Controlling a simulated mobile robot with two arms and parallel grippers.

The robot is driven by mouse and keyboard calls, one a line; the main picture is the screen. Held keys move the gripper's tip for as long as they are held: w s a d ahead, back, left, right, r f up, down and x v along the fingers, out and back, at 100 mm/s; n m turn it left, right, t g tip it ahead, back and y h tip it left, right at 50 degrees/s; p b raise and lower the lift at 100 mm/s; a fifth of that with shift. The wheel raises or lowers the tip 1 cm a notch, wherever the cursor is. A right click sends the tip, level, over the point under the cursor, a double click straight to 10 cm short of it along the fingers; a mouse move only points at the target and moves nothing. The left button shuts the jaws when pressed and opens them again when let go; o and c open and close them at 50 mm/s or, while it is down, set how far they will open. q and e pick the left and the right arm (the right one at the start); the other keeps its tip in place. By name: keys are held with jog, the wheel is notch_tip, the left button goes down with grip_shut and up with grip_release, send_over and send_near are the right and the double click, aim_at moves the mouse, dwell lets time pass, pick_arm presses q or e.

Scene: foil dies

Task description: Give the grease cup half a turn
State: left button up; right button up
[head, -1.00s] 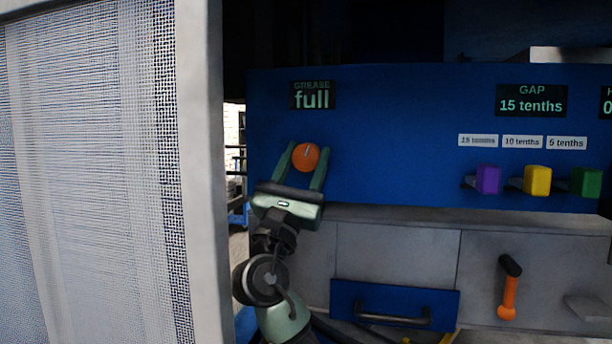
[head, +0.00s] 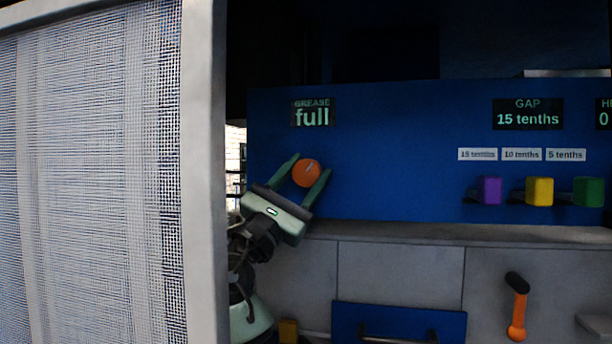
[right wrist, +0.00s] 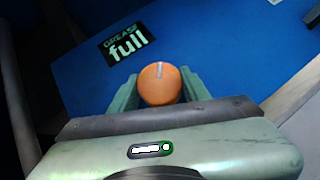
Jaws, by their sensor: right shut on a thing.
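The grease cup (head: 306,173) is a round orange knob on the blue panel, below a display (head: 312,114) that reads "GREASE full". A pale mark on its face is tilted in the head view. My right gripper (head: 308,170) is shut on the grease cup, one green finger on each side. In the right wrist view the grease cup (right wrist: 160,84) sits between the fingers, its pale mark near the top. The gripper is rolled clockwise in the head view. My left gripper is not in view.
A mesh guard with a grey frame (head: 205,170) stands close on the left. Purple (head: 489,190), yellow (head: 540,191) and green (head: 589,192) blocks stick out from the panel at right. An orange lever (head: 517,315) and a blue drawer (head: 400,318) are below.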

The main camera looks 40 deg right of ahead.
jog(key=o, duration=1.4)
jog(key=shift+d, duration=0.1)
jog(key=shift+c, duration=0.2)
jog(key=b+v, duration=0.4)
jog(key=v, duration=0.4)
jog(key=shift+d+r, duration=0.1)
